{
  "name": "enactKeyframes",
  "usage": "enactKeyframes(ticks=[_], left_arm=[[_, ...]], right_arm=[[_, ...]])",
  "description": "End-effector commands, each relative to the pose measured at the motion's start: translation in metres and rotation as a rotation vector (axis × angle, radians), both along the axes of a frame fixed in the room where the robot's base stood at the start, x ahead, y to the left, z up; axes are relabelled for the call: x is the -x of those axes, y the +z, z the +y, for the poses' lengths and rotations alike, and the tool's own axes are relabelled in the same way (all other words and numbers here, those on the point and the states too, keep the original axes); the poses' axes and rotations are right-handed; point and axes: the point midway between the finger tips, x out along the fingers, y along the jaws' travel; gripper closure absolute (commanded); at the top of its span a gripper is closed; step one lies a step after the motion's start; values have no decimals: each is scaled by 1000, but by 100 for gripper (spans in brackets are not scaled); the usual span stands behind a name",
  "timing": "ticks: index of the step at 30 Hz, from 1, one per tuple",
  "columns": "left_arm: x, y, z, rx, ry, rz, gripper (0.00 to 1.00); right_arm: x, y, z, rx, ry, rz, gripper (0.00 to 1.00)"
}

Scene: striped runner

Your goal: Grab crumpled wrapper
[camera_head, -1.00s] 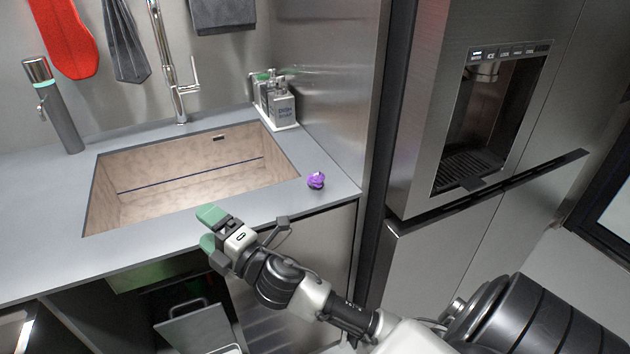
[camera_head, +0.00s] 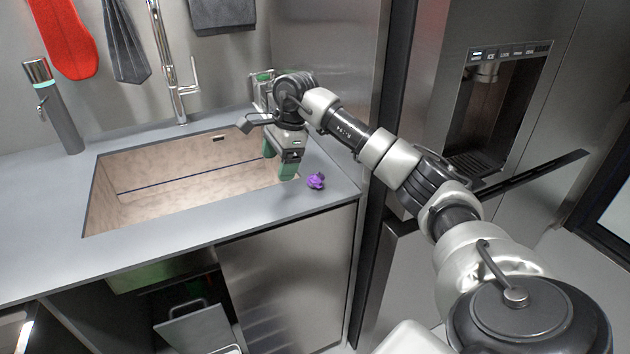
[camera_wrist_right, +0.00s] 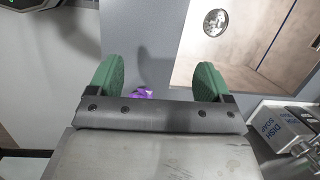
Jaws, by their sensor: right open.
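The crumpled purple wrapper (camera_head: 316,181) lies on the grey counter just right of the sink's front right corner. My right gripper (camera_head: 279,165) points down over the sink's right edge, a little to the left of the wrapper, with its green fingers apart and empty. In the right wrist view the wrapper (camera_wrist_right: 143,93) shows between the two green fingers (camera_wrist_right: 157,80), nearer the left one and partly hidden behind the gripper body. My left gripper is not in view.
The sink basin (camera_head: 150,207) is open to the left. A dish soap dispenser (camera_wrist_right: 283,128) stands behind my right gripper, and the tall faucet (camera_head: 166,60) rises at the back. A steel refrigerator (camera_head: 440,110) stands to the right of the counter.

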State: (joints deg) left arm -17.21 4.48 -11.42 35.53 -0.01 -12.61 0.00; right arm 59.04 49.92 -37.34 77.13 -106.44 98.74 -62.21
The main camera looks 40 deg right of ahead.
Motion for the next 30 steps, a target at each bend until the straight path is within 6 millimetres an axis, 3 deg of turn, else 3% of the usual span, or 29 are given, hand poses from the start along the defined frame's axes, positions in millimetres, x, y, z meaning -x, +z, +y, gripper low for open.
enactKeyframes(ticks=[1,3,8,30], left_arm=[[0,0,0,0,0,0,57],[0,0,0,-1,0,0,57],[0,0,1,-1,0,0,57],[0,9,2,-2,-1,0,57]], right_arm=[[6,11,-23,66,-16,35,20],[14,22,-46,135,-32,87,20],[28,33,-73,212,-55,161,20],[31,-58,-70,217,-57,173,20]])
